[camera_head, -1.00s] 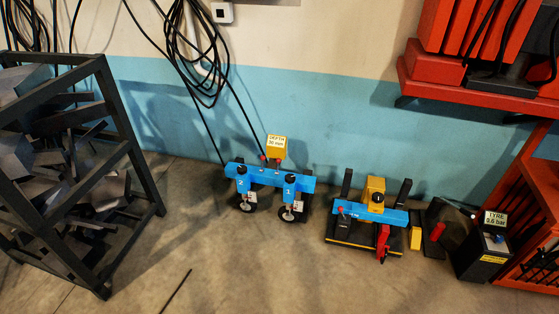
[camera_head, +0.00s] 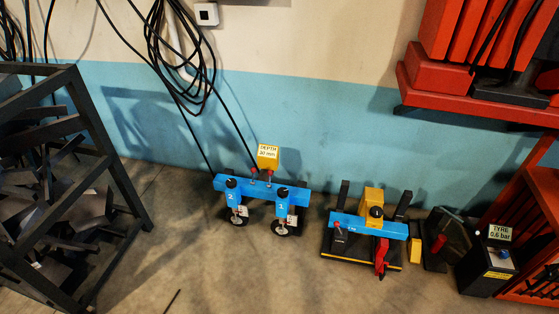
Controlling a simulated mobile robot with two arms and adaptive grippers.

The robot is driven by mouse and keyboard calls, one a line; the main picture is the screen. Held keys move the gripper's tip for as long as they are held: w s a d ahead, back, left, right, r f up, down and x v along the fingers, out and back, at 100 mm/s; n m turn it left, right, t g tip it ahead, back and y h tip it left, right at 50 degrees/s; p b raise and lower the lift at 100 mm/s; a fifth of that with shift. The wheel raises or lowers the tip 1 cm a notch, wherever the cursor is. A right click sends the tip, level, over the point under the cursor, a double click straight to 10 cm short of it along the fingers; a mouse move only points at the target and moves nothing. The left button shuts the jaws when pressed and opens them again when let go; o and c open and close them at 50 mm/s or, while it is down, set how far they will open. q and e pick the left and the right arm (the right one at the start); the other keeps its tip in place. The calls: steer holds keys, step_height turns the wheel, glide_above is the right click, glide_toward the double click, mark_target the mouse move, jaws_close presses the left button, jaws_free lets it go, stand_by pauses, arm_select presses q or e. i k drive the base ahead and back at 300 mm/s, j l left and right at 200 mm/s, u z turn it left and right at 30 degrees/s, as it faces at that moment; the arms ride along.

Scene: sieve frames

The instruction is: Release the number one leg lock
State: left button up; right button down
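A blue frame (camera_head: 262,189) stands on the floor near the wall, with two blue legs and small wheels below. The leg marked 1 (camera_head: 282,202) is on the right, with a black knob on top and a wheel (camera_head: 284,226) under it. The leg marked 2 (camera_head: 232,196) is on the left, also with a black knob and a wheel. A small white tag (camera_head: 292,220) sits beside leg 1; its details are too small to read. A yellow box (camera_head: 268,157) labelled DEPTH 30 mm rises behind the frame. Neither of my grippers is in view.
A dark metal rack (camera_head: 80,180) of scrap stands left. Black cables (camera_head: 185,50) hang on the wall and run to the frame. Another blue and yellow unit (camera_head: 368,225), a TYRE 0.6 bar box (camera_head: 490,262) and red shelving (camera_head: 470,100) are right. The floor in front is open.

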mark_target(270, 173)
steer(key=i+l, duration=0.1)
steer(key=i, duration=0.4)
steer(key=i+l, duration=0.1)
steer(key=i, duration=0.45)
steer(key=i+l+u, duration=0.1)
steer(key=i, duration=0.4)
